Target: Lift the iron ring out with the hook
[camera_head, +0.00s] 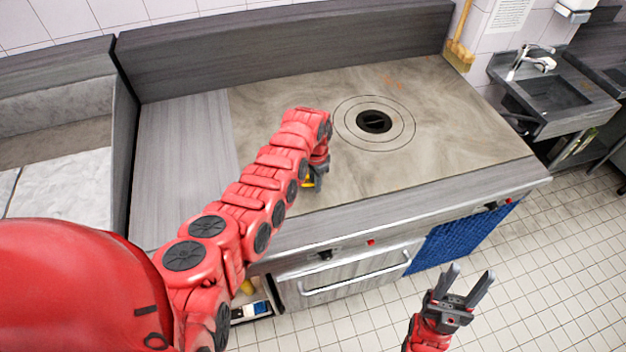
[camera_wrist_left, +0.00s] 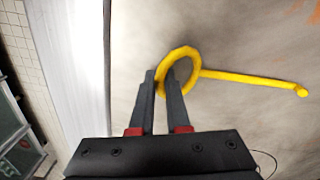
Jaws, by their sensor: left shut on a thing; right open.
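The yellow hook (camera_wrist_left: 245,77) has a round ring handle and a thin rod that runs right to a small bent tip in the left wrist view. My left gripper (camera_wrist_left: 163,80) is shut on the ring handle. In the head view my left arm hides most of the hook, and only a bit of yellow (camera_head: 309,183) shows below the wrist. I cannot tell how high it is above the top. The iron ring (camera_head: 349,122) lies flat in the cooktop around a dark round centre (camera_head: 374,122), right of my left wrist. My right gripper (camera_head: 471,272) is open and empty, over the floor.
The cooktop (camera_head: 460,125) is clear around the rings. A raised back panel (camera_head: 280,45) runs behind it. The front edge has knobs and an oven handle (camera_head: 355,278), with a blue towel (camera_head: 460,238) hanging at the right. A sink (camera_head: 555,92) stands further right.

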